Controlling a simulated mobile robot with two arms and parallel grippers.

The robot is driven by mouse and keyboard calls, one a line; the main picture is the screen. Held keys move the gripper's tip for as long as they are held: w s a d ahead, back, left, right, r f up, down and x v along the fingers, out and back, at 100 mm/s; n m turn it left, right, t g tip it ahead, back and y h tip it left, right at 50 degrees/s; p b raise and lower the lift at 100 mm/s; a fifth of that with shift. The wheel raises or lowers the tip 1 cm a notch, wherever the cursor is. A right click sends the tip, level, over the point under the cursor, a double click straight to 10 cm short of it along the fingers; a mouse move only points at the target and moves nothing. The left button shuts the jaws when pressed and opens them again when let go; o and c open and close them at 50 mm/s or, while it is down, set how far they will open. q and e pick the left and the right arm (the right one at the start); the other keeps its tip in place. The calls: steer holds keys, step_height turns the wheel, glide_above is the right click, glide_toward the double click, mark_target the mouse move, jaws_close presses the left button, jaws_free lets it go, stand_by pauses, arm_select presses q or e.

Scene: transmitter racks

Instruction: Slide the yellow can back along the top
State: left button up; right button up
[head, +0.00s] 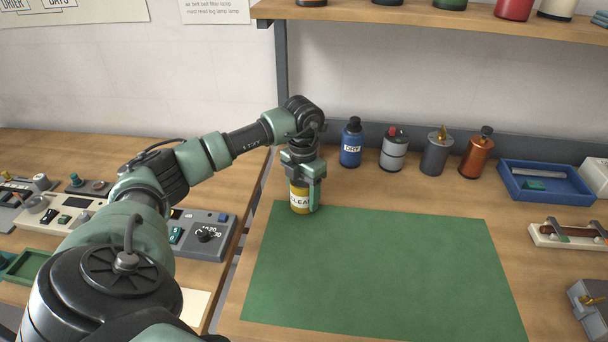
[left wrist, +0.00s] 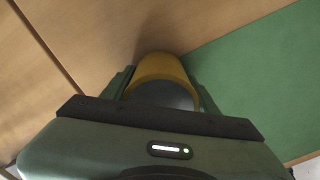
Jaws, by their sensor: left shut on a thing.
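The yellow can (head: 300,205), with a white label partly reading "LCA", stands upright on the wooden bench top (head: 250,240). It is at the back left corner of the green mat (head: 380,265). My left gripper (head: 303,183) points down from above, shut on the can's upper part. In the left wrist view the can's yellow rim (left wrist: 160,68) shows between the two fingers, with wood to its left and the green mat to its right. Whether the can's base touches the mat's edge I cannot tell. My right gripper is not in view.
Right of the can along the back stand a blue bottle (head: 351,143), a grey-white can (head: 394,150), a dark can (head: 436,152) and a copper can (head: 476,155). A blue tray (head: 545,190) is farther right. The mat is clear. A gap separates the left bench.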

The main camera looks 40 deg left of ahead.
arm_select(q)
steer(key=o, duration=1.8)
steer(key=shift+r, duration=0.5)
step_height(320, 180, up, 7)
steer(key=shift+f+b, duration=0.1)
steer(key=shift+b, duration=0.65)
